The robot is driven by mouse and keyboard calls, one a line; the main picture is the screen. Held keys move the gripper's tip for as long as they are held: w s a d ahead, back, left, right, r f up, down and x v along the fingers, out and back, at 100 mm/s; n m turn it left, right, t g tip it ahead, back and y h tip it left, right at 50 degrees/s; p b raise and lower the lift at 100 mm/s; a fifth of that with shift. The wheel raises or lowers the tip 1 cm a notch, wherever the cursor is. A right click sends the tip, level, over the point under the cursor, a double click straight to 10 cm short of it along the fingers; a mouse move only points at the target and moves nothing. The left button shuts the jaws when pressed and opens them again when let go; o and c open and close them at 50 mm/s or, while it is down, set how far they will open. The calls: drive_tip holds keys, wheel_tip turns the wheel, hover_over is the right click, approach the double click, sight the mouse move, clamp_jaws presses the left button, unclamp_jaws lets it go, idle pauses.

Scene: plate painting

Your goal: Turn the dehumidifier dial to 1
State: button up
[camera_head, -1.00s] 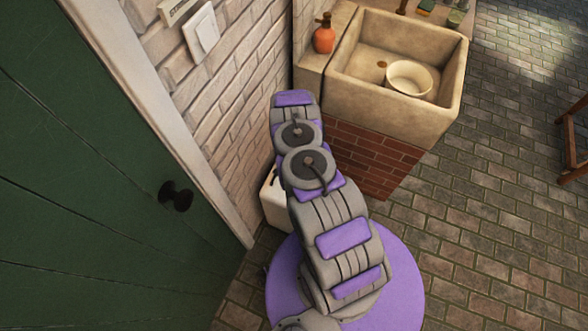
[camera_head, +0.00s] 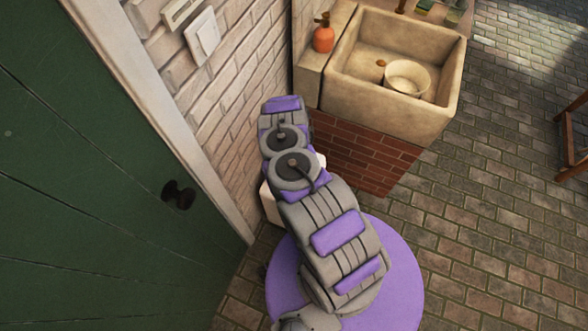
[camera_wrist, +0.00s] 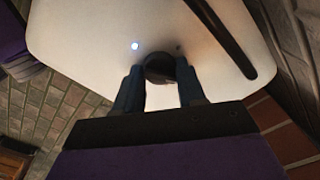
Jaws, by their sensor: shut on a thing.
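The dehumidifier (camera_head: 270,203) is a white box on the floor between the wall and the sink base, mostly hidden behind my arm in the head view. Its pale top (camera_wrist: 95,40) fills the upper part of the wrist view. The dark round dial (camera_wrist: 160,68) sits on that top, between the two fingers of my gripper (camera_wrist: 160,82). My gripper is shut on the dial. The dial's markings are not readable. A small lit white spot (camera_wrist: 135,45) is left of the dial. A dark curved handle (camera_wrist: 222,38) lies to the right.
A green door (camera_head: 90,200) with a black knob (camera_head: 178,194) is at the left. A brick wall (camera_head: 225,85) stands behind the dehumidifier. A stone sink (camera_head: 400,110) on a red brick base (camera_head: 365,155) is close on the right. Paved floor (camera_head: 480,230) is free at the right.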

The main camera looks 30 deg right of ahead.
drive_tip(key=shift+s+a, duration=0.1)
drive_tip(key=shift+a, duration=0.1)
drive_tip(key=o, duration=1.1)
drive_tip(key=shift+c, duration=0.2)
drive_tip(key=shift+d+r, duration=0.1)
drive_tip(key=shift+r, duration=0.25)
wheel_tip(320, 180, up, 17)
drive_tip(key=p, duration=0.8)
drive_tip(key=shift+w+f+p, duration=0.2)
drive_tip(key=shift+p, duration=0.2)
